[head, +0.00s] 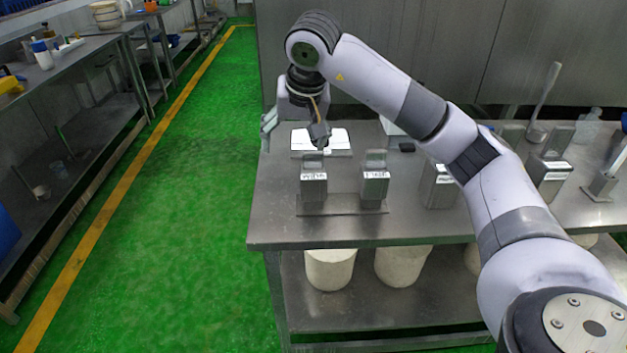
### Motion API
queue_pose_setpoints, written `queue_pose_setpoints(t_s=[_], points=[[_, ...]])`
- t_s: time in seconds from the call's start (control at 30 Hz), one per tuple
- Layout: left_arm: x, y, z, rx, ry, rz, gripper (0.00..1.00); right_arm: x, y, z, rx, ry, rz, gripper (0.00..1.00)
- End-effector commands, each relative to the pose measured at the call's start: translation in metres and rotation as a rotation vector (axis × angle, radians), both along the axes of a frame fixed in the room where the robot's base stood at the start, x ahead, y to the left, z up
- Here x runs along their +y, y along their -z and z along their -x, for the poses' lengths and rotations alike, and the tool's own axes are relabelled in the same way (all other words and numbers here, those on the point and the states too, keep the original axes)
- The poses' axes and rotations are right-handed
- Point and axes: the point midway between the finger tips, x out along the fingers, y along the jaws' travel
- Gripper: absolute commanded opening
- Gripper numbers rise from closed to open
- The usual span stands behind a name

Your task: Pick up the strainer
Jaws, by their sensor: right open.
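I cannot make out for sure which thing is the strainer. A long-handled tool (545,98) stands tilted at the back right of the metal table, its lower end in or on a small round base; I cannot tell if it is the strainer. My right gripper (293,138) hangs over the table's left end, fingers spread and pointing down, with nothing seen between them. A flat white thing (338,141) lies behind and beside its dark finger. My left gripper is out of view.
The metal table (285,225) carries upright metal blocks (313,188) (375,188) near its front. My right arm crosses above its right part. Pale buckets (330,268) stand on the lower shelf. Green floor (190,200) lies clear to the left, before cluttered benches (90,45).

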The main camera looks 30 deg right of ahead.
Motion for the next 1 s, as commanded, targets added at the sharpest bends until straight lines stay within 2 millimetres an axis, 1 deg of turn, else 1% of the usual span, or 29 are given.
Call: queue_pose_setpoints(t_s=[0.03,0.1,0.2,0.27,0.5,0.7,0.8,0.9,1.0], points=[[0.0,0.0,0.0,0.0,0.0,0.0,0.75,-0.02,-0.01,0.002,0.007,0.022,0.062,0.78],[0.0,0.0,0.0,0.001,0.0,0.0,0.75,-0.037,-0.017,0.006,0.02,0.041,0.119,0.78],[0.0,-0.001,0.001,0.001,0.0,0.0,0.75,-0.049,-0.014,0.007,0.034,0.053,0.153,0.78],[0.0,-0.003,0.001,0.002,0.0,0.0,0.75,-0.052,-0.006,0.005,0.039,0.054,0.157,0.78],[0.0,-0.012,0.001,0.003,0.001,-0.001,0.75,-0.061,0.043,-0.013,0.04,0.053,0.153,0.78],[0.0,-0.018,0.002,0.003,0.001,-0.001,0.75,-0.068,0.077,-0.026,0.036,0.052,0.151,0.78],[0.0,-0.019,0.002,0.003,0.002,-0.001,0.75,-0.07,0.087,-0.03,0.033,0.052,0.151,0.78],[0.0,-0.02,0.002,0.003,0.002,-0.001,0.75,-0.071,0.091,-0.031,0.033,0.052,0.151,0.78],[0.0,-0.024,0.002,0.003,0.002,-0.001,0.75,-0.072,0.097,-0.036,0.034,0.052,0.149,0.78]])
